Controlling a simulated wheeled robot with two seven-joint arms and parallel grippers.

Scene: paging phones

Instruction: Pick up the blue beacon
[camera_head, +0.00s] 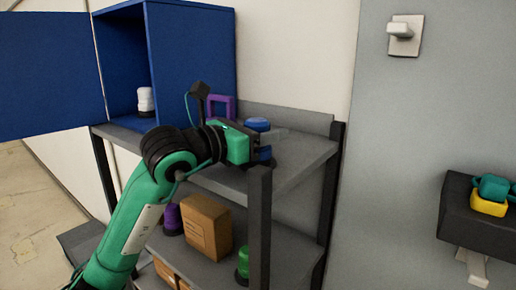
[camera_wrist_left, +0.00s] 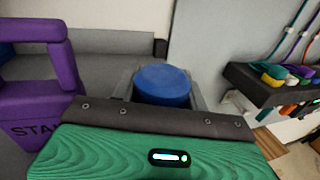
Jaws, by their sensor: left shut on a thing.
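The blue beacon (camera_head: 257,124) stands at the top shelf of the grey rack, beyond my left wrist in the head view. In the left wrist view, its round blue top (camera_wrist_left: 163,82) shows between the grey fingers of my left gripper (camera_wrist_left: 165,96). My left gripper (camera_head: 264,142) is shut on the beacon, which looks upright. Its lower part is hidden by the gripper body, so I cannot tell whether it touches the shelf. My right gripper is not in view.
The top shelf (camera_head: 305,153) is clear on the right. A purple stand (camera_head: 222,104) is close left of the gripper. A blue cabinet (camera_head: 195,50) with its door open holds a white beacon (camera_head: 146,101). Lower down are a cardboard box (camera_head: 207,226), a purple beacon and a green beacon (camera_head: 243,262).

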